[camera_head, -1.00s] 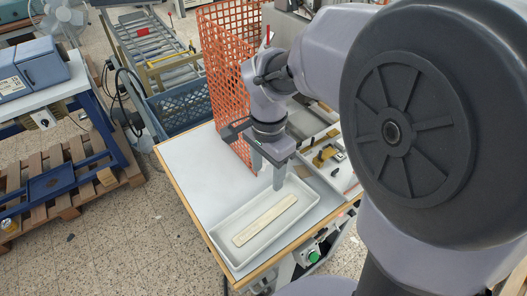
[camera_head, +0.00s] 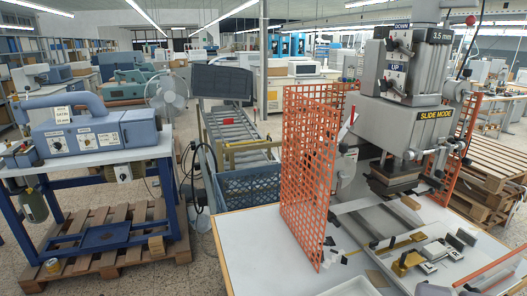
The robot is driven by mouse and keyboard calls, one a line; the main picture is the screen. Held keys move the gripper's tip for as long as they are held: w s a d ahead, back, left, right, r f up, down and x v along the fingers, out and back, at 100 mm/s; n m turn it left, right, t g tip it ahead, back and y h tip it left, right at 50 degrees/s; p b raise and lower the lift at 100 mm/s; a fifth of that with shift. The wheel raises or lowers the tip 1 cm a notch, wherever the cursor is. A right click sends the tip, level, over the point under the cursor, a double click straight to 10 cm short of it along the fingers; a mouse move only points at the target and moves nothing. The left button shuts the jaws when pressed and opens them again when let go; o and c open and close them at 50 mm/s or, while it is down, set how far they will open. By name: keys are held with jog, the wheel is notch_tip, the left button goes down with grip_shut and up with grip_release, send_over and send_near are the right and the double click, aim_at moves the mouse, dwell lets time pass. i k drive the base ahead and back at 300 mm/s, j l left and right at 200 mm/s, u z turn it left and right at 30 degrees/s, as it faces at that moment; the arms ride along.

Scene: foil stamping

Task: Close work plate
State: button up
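The foil stamping press (camera_head: 398,125) stands at the right on the white table, with a grey body and a "SLIDE MODE" label. Its dark head block (camera_head: 393,180) hangs over the work area. A flat light metal plate (camera_head: 372,203) lies below the head and reaches out to the left. I cannot tell for sure whether it is the work plate, or whether it is open or closed. Red-tipped levers or handles show around the press. My gripper is not in view now.
An orange mesh guard (camera_head: 309,165) stands upright left of the press. A white tray (camera_head: 350,287) is cut off at the bottom edge. Small fixtures (camera_head: 405,262) lie at the table's front right. The table's left part (camera_head: 255,245) is clear.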

aim_at(462, 259)
jog(key=k+j+z, duration=0.1)
jog(key=z, duration=1.3)
jog(key=i+l+u, duration=0.2)
jog(key=i+l, duration=0.35)
